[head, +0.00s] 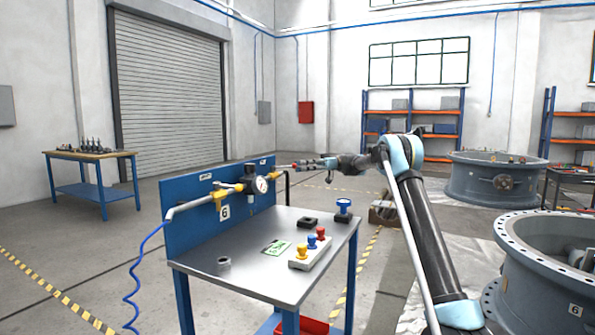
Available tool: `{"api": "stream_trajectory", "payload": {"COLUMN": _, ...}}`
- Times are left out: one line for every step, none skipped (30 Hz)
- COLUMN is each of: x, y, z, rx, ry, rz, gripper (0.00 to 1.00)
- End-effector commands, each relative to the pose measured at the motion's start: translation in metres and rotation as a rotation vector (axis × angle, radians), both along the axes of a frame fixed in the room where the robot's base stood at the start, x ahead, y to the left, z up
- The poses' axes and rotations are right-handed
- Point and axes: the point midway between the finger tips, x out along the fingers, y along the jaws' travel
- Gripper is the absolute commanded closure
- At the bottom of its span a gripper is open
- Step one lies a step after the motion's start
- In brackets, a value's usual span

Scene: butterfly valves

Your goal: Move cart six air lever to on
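The cart (325,232) marked 6 stands in the middle of the head view, with a blue back panel (185,236). A pale air pipe (186,208) runs along the panel, with a blue coiled hose at its left end. Two yellow valve parts sit on this line, one at the left (219,194) and one at the right (275,176). I cannot tell which is the air lever or how it is set. A round gauge (261,185) sits between them.
The cart top holds a block with yellow, blue and red knobs (310,249), a green card (277,248), a grey ring (224,263) and a blue-topped part (343,207). Large flanged valve bodies (545,265) stand at right. Floor left of the cart is open.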

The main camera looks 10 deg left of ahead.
Motion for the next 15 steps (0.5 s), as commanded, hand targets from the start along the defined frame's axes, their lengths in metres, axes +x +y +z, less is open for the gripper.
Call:
{"api": "stream_trajectory", "payload": {"x": 0.0029, "y": -0.0035, "z": -0.0002, "rx": 0.0, "ry": 0.0, "rz": 0.0, "gripper": 0.71}}
{"api": "stream_trajectory", "payload": {"x": 0.0039, "y": -0.0048, "z": -0.0002, "rx": 0.0, "ry": 0.0, "rz": 0.0, "gripper": 0.71}}
{"api": "stream_trajectory", "payload": {"x": 0.0049, "y": -0.0061, "z": -0.0002, "rx": 0.0, "ry": 0.0, "rz": 0.0, "gripper": 0.71}}
{"api": "stream_trajectory", "payload": {"x": 0.0052, "y": -0.0067, "z": -0.0002, "rx": 0.0, "ry": 0.0, "rz": 0.0, "gripper": 0.71}}
{"api": "stream_trajectory", "payload": {"x": 0.0055, "y": -0.007, "z": -0.0002, "rx": 0.0, "ry": 0.0, "rz": 0.0, "gripper": 0.71}}
{"api": "stream_trajectory", "payload": {"x": 0.0055, "y": -0.0072, "z": -0.0001, "rx": 0.0, "ry": 0.0, "rz": 0.0, "gripper": 0.71}}
{"api": "stream_trajectory", "payload": {"x": 0.0055, "y": -0.0072, "z": -0.0001, "rx": 0.0, "ry": 0.0, "rz": 0.0, "gripper": 0.71}}
{"api": "stream_trajectory", "payload": {"x": 0.0055, "y": -0.0072, "z": -0.0001, "rx": 0.0, "ry": 0.0, "rz": 0.0, "gripper": 0.71}}
{"api": "stream_trajectory", "payload": {"x": 0.0055, "y": -0.007, "z": -0.0001, "rx": 0.0, "ry": 0.0, "rz": 0.0, "gripper": 0.71}}
{"api": "stream_trajectory", "payload": {"x": 0.0054, "y": -0.0069, "z": -0.0001, "rx": 0.0, "ry": 0.0, "rz": 0.0, "gripper": 0.71}}
{"api": "stream_trajectory", "payload": {"x": 0.0054, "y": -0.0069, "z": -0.0001, "rx": 0.0, "ry": 0.0, "rz": 0.0, "gripper": 0.73}}
{"api": "stream_trajectory", "payload": {"x": 0.0052, "y": -0.007, "z": 0.0, "rx": -0.001, "ry": 0.001, "rz": 0.0, "gripper": 0.82}}
{"api": "stream_trajectory", "payload": {"x": 0.005, "y": -0.0073, "z": 0.0003, "rx": -0.002, "ry": 0.001, "rz": -0.001, "gripper": 0.89}}
{"api": "stream_trajectory", "payload": {"x": 0.0045, "y": -0.0077, "z": 0.0008, "rx": -0.006, "ry": 0.002, "rz": -0.002, "gripper": 0.96}}
{"api": "stream_trajectory", "payload": {"x": 0.0035, "y": -0.0089, "z": 0.0019, "rx": -0.013, "ry": 0.004, "rz": -0.006, "gripper": 1.0}}
